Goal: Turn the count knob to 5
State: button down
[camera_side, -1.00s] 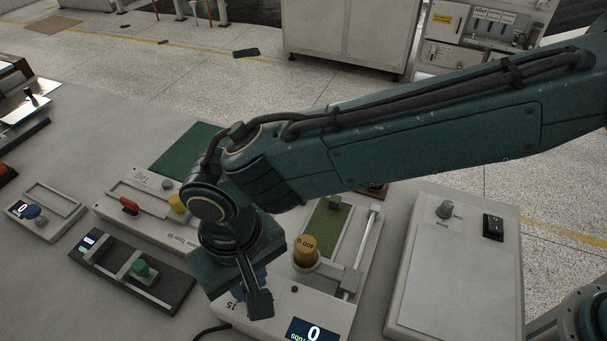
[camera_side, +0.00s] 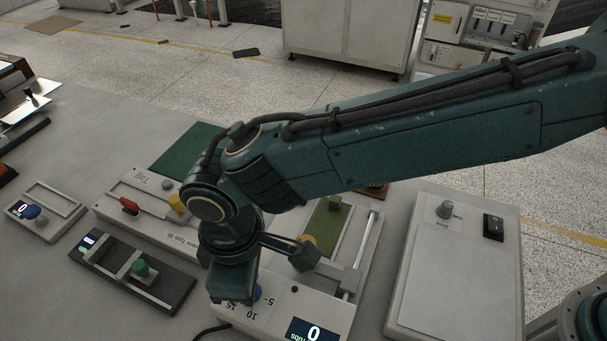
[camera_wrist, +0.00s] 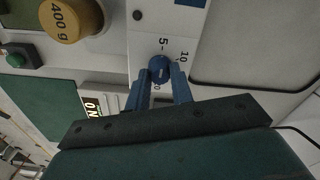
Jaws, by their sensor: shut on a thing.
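The count knob (camera_wrist: 160,68) is a small round blue knob on a light panel, ringed by printed numbers. In the wrist view, a 5 with a tick is printed just above it and a 10 to its upper right. My gripper (camera_wrist: 164,82) is shut on the knob, one finger on each side. The mark on the knob is too small to read. In the side view my gripper (camera_side: 232,298) points down at the panel and the knob (camera_side: 257,292) shows only partly behind it. The display (camera_side: 313,332) on the same machine reads 0.
A yellow 400 g weight (camera_wrist: 70,20) stands near the knob; my wrist partly covers it in the side view. A device with a green knob (camera_side: 141,268) lies to the left. A box with a grey dial (camera_side: 445,209) and a black switch (camera_side: 493,227) stands to the right.

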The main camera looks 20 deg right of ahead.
jog(key=shift+n, duration=0.4)
jog(key=c, duration=1.2)
grip_release()
notch_tip(320, 180, up, 14)
